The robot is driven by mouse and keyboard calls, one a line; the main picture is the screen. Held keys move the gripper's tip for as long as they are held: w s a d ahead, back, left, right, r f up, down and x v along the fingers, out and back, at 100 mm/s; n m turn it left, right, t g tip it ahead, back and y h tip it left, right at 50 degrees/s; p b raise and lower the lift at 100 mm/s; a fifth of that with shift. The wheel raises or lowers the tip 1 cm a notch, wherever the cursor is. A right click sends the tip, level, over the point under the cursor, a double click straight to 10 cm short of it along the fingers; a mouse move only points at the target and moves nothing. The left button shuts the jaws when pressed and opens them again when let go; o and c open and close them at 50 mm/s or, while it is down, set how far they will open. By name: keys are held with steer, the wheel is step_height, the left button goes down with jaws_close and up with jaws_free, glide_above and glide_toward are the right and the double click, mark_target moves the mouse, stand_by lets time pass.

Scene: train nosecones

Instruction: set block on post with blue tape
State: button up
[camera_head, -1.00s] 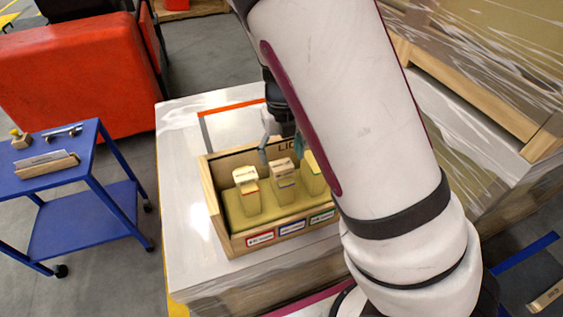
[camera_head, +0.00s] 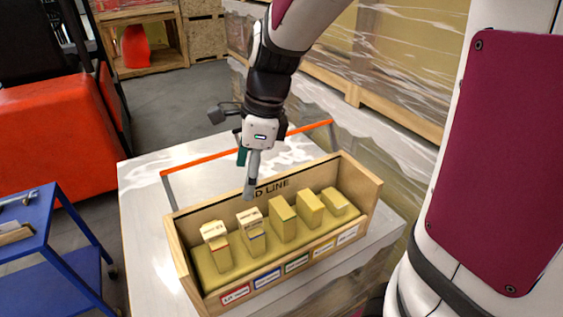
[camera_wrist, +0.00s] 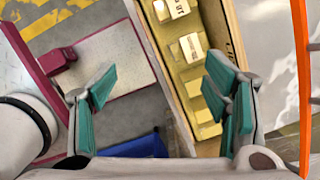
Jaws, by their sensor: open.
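A wooden box (camera_head: 190,287) with a yellow bed holds a row of upright yellow posts. The second post from the left (camera_head: 257,243) has a blue band and stands behind the blue label. A pale block with dark lettering (camera_head: 249,217) sits on top of it. The leftmost post (camera_head: 222,260) carries a similar lettered block (camera_head: 213,231). My gripper (camera_head: 250,190) is empty, its fingers just above and behind the second block. In the wrist view its teal fingers (camera_wrist: 162,68) are wide apart, and two lettered block tops (camera_wrist: 190,47) show beyond them.
Three posts to the right (camera_head: 310,209) have plain tops. The box stands on a wrapped pallet load (camera_head: 145,215). An orange-topped rail (camera_head: 215,157) runs behind it. A blue cart (camera_head: 75,250) is at left, a red machine (camera_head: 60,140) behind it.

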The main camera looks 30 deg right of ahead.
steer(key=s+r+n+t+h, duration=0.1)
steer(key=s+r+n, duration=0.4)
steer(key=n, duration=0.6)
steer(key=s+d+r+n+t+h, duration=0.1)
steer(key=s+r+n+t, duration=0.2)
steer(key=s+n, duration=0.6)
step_height(320, 180, up, 2)
steer(key=n, duration=0.2)
steer(key=shift+s+d+n+h, duration=0.2)
steer(key=shift+d+n+h, duration=0.1)
steer(key=shift+w, duration=0.1)
